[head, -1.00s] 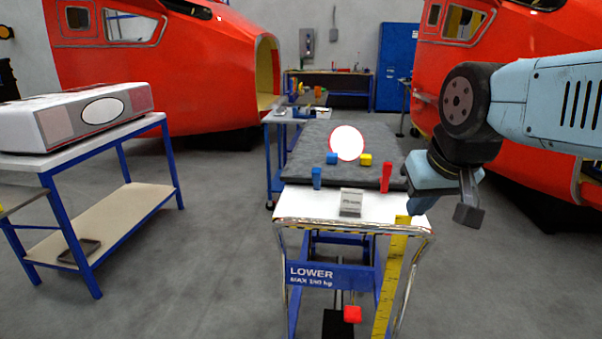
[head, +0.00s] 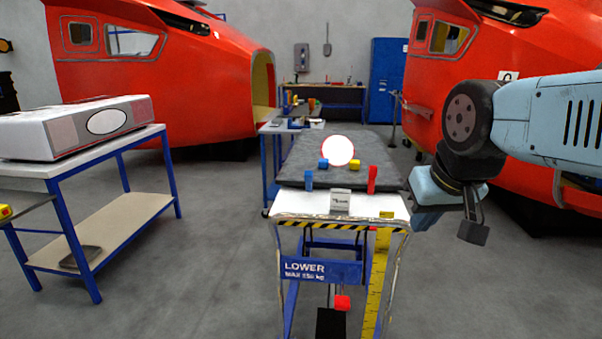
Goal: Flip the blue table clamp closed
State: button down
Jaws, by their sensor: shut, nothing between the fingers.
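A red handle (head: 372,179) stands upright at the right front. Behind them are a small blue block (head: 323,164) and a small yellow block (head: 355,165); I cannot tell if these belong to the clamps. My gripper (head: 473,234) is shut and empty, in the air to the right of the table, well apart from the blue handle.
A grey box-shaped piece (head: 340,201) sits at the white front edge of the lift table (head: 285,208). A blue-framed bench (head: 62,178) with a white case (head: 85,128) stands left. Red nosecones (head: 190,80) flank the aisle. Floor between bench and table is clear.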

aim_at(309, 174)
jog(key=z, duration=0.1)
jog(key=i, duration=0.95)
jog(key=u, duration=0.05)
